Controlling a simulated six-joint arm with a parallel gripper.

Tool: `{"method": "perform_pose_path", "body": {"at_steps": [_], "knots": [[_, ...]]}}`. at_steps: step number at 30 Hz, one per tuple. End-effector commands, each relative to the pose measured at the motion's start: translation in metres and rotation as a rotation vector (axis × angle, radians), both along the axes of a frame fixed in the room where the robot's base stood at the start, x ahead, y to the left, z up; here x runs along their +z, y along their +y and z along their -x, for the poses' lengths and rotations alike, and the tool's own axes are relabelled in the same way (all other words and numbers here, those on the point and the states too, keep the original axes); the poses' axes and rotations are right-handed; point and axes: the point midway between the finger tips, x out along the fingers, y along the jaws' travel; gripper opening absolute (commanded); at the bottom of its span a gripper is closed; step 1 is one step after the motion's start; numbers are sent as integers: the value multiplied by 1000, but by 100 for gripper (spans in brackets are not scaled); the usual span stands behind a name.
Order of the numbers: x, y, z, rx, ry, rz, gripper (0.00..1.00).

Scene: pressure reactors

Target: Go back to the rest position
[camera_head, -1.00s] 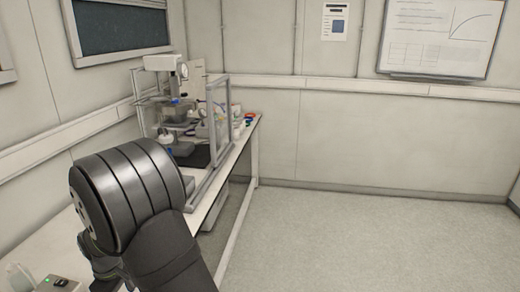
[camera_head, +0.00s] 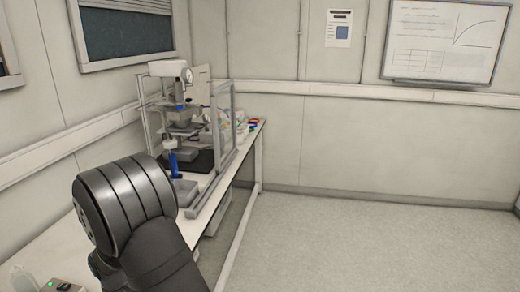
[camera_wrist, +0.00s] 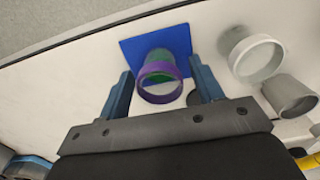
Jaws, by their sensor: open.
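My gripper (camera_wrist: 161,68) shows in the wrist view with its two blue fingers apart. A round vessel with a purple rim and a green inside (camera_wrist: 160,78) shows between the fingers, with a gap on each side. It stands on a blue square mat (camera_wrist: 133,50) on the white surface. I cannot tell how far the fingers are above it. In the head view my gripper is out of sight; only a dark, rounded part of my arm shows at the lower left.
A whitish cup (camera_wrist: 258,58) and a grey cup (camera_wrist: 290,95) are right of the mat. In the head view, a framed apparatus (camera_head: 222,140) stands on the white bench (camera_head: 45,240) along the left wall. Several small coloured items (camera_head: 253,124) lie behind it. The floor (camera_head: 350,235) to the right is clear.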

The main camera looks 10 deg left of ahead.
Motion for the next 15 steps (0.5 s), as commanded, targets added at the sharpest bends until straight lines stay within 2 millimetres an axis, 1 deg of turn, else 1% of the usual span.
{"method": "perform_pose_path", "body": {"at_steps": [1,6,9,15], "knots": [[15,2,-1,0,-4,-6,60],[50,1,-1,0,-3,-6,60],[59,-18,-11,-5,-2,-3,60],[79,-48,-27,-5,-2,-3,60]]}}
